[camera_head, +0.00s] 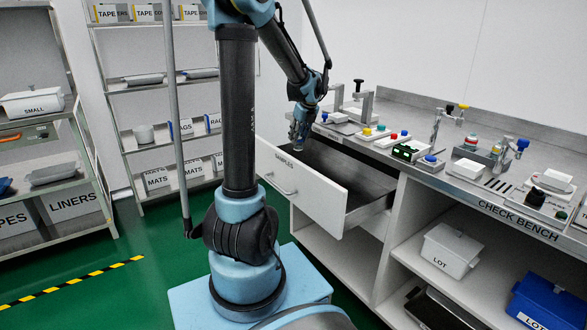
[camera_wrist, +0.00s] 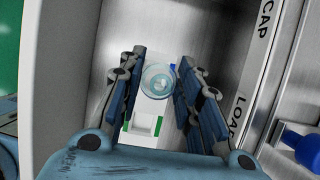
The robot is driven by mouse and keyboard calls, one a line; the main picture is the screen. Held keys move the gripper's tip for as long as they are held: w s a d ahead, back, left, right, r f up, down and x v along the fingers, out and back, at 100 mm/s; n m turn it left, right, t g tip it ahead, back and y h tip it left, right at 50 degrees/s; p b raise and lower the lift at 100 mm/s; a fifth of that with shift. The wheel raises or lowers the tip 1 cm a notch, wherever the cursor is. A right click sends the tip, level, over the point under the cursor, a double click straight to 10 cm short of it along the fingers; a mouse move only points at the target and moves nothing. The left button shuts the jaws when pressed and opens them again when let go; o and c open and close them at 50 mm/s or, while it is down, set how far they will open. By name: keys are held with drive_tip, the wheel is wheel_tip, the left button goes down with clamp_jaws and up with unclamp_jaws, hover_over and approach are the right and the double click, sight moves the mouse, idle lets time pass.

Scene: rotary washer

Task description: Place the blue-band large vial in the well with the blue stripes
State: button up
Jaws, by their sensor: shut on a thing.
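My gripper (camera_head: 297,139) is over the open drawer (camera_head: 306,188) marked SAMPLES. In the wrist view my gripper (camera_wrist: 161,60) has its fingers on either side of a clear round vial (camera_wrist: 157,82), seen from above, and is shut on it. The vial's band is not clearly visible from this angle. Beneath the vial is a white block (camera_wrist: 142,136) with green stripes on its near part. Blue marks (camera_wrist: 173,68) show beside the vial's far side; the vial hides the well there. I cannot tell whether the vial is above the block or in it.
The drawer's front and metal walls surround my gripper. The check bench (camera_head: 468,190) to the right carries buttons, a small display (camera_head: 405,151) and several fixtures. A white LOT bin (camera_head: 450,250) and a blue bin (camera_head: 548,300) sit on the shelf below.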

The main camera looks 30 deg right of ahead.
sight(298, 146)
drive_tip(key=f, duration=0.4)
drive_tip(key=shift+w+f, duration=0.2)
drive_tip(key=shift+f, duration=0.2)
drive_tip(key=shift+s+f, duration=0.1)
drive_tip(key=shift+f, duration=2.4)
drive_tip(key=shift+c, duration=0.5)
drive_tip(key=shift+f, duration=0.1)
drive_tip(key=o, duration=1.1)
drive_tip(key=v, duration=1.2)
